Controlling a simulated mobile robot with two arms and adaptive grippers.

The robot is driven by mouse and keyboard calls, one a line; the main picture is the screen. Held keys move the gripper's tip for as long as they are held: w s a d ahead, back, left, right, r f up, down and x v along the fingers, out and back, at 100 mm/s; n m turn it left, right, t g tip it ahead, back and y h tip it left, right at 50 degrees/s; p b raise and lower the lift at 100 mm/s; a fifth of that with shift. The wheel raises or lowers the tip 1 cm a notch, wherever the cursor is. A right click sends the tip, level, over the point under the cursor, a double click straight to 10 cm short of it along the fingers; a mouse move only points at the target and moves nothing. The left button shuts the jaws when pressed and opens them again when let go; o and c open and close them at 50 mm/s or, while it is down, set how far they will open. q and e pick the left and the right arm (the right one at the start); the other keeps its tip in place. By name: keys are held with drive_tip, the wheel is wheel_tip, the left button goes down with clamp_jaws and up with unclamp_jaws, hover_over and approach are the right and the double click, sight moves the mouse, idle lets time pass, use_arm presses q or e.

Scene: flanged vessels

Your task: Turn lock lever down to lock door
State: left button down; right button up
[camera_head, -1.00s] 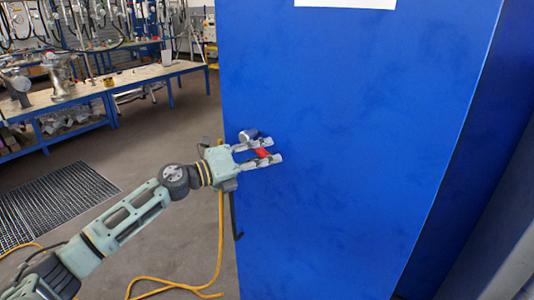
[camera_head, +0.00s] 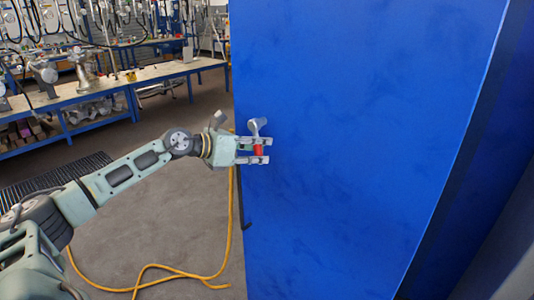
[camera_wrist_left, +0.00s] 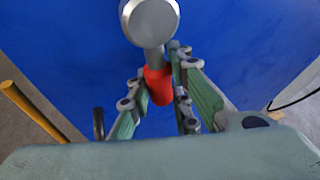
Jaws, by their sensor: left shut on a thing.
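The blue door (camera_head: 350,150) fills the middle of the head view. Near its left edge is the lock lever, with a round metal hub (camera_head: 257,124) and a red grip (camera_head: 258,150). The lever hangs down from the hub. My left gripper (camera_head: 256,150) is shut on the red grip, one finger above and one below it in the head view. In the left wrist view the hub (camera_wrist_left: 150,20) is at the top and the red grip (camera_wrist_left: 158,86) sits between my left fingers. My right gripper is not in view.
A workbench (camera_head: 110,85) with equipment stands behind at the left. A yellow cable (camera_head: 229,220) hangs beside the door's left edge and runs over the floor. A dark door handle (camera_head: 242,200) is below the lever. The floor left of the door is mostly clear.

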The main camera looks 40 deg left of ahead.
use_arm(q)
drive_tip(key=shift+a+m+y, duration=0.3)
drive_tip(key=shift+a+m, duration=0.15)
drive_tip(key=shift+m, duration=0.05)
drive_tip(key=shift+a+f, duration=0.1)
drive_tip(key=shift+a, duration=0.05)
drive_tip(key=shift+y, duration=0.3)
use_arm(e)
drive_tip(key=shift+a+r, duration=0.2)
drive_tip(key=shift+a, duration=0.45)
use_arm(q)
drive_tip(key=c, duration=1.6)
unclamp_jaws()
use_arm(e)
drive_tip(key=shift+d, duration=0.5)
use_arm(q)
wheel_tip(320, 180, up, 10)
drive_tip(key=shift+w, duration=0.1)
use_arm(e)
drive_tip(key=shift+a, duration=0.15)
